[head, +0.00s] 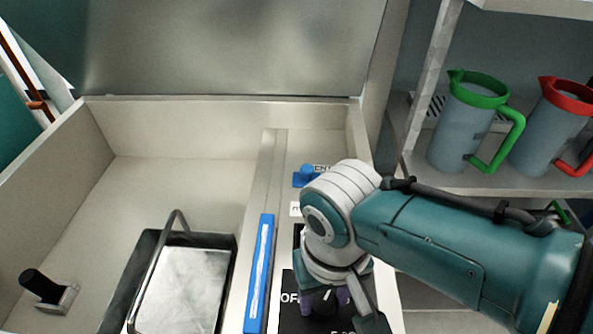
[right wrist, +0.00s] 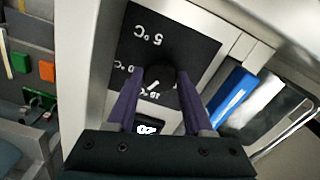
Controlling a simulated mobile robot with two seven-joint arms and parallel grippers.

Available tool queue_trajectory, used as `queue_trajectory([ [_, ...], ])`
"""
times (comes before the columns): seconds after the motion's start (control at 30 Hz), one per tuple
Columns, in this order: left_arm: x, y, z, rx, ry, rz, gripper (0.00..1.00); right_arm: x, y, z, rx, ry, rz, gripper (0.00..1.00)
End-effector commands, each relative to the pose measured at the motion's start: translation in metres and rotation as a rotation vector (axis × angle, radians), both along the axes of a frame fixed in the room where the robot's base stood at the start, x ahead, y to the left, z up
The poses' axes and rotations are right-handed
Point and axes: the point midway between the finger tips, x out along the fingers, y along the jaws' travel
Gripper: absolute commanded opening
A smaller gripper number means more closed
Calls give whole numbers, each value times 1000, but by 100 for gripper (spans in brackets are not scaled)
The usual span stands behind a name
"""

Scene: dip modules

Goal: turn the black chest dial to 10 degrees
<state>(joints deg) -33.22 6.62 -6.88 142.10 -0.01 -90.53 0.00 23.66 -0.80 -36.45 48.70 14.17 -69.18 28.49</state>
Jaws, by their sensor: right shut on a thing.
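The black chest dial (right wrist: 160,76) sits on a black panel (right wrist: 188,48) with white temperature marks, seen upside down in the right wrist view. A "5 °C" mark is legible. The dial's white pointer line points toward the lower left, close to another small mark that is hard to read. My right gripper (right wrist: 158,74) has its purple fingers on either side of the dial, shut on it. In the head view, my right gripper (head: 325,298) reaches down over the panel (head: 289,318) and hides most of it. My left gripper is not in view.
A small lit display (right wrist: 147,130) is by the dial panel. A blue strip (head: 259,272) runs left of it. The chest's open well holds a metal box with a handle (head: 180,290) and a black-handled latch (head: 48,290). Jugs with green (head: 462,130) and red (head: 553,125) rims stand on a shelf.

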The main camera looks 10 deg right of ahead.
Motion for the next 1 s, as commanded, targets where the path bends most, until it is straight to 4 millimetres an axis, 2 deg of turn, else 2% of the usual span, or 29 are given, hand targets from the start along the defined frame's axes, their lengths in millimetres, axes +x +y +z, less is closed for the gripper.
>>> queue_trajectory([
  [0.6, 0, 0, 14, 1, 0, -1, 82, 0, 1, 1, 2, 0, -552, 0],
  [1.0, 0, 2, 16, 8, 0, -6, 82, 1, 0, 1, 0, -2, -741, 0],
])
